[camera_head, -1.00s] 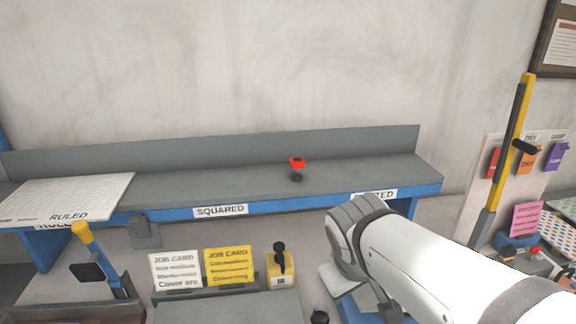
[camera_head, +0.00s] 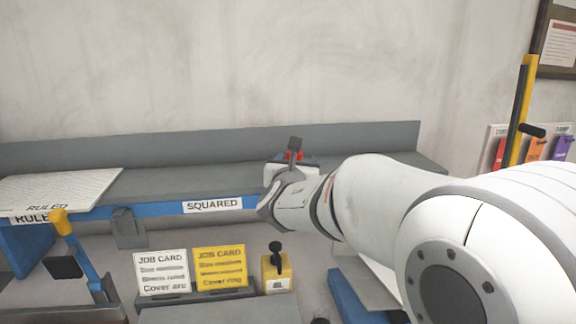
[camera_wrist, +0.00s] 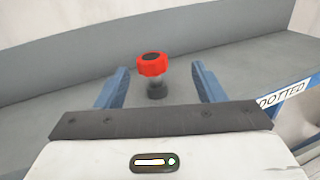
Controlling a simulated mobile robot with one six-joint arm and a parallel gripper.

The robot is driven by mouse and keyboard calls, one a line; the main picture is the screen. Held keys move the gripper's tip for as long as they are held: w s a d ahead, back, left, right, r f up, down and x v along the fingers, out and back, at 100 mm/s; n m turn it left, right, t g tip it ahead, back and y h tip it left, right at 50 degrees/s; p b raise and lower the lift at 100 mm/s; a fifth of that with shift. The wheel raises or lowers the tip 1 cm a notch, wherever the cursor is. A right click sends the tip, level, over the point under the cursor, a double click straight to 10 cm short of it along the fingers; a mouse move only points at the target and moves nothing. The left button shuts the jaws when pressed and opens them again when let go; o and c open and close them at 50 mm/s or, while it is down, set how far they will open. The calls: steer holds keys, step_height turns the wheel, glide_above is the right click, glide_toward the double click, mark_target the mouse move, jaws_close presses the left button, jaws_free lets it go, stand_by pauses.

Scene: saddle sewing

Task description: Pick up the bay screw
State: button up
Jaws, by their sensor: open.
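The bay screw has a red knob with a dark top and a dark base. In the wrist view the bay screw (camera_wrist: 153,66) stands upright on the grey shelf, between and slightly beyond the two blue fingers of my gripper (camera_wrist: 158,88). The fingers are open, with a gap on each side of the screw. The screw's base is hidden there.
The grey shelf (camera_head: 190,173) has a blue front edge and a low back wall. A ruled sheet stack (camera_head: 60,188) lies at its left. Job cards (camera_head: 219,267) and a yellow block with a black knob (camera_head: 277,272) stand below. A yellow-black post (camera_head: 522,110) rises at right.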

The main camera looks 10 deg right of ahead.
steer(key=shift+w+a+n+y, duration=0.3)
steer(key=shift+w, duration=0.3)
steer(key=x, duration=0.2)
steer(key=p+x, duration=0.1)
steer(key=x, duration=0.1)
steer(key=p+x, duration=0.1)
steer(key=x, duration=0.2)
steer(key=shift+f, duration=0.3)
steer(key=shift+c, duration=0.4)
steer(key=c, duration=1)
step_height(320, 180, up, 10)
steer(key=shift+r+p, duration=0.1)
steer(key=shift+p, duration=0.25)
steer(key=shift+r+p, duration=1.75)
steer(key=shift+r, duration=0.7)
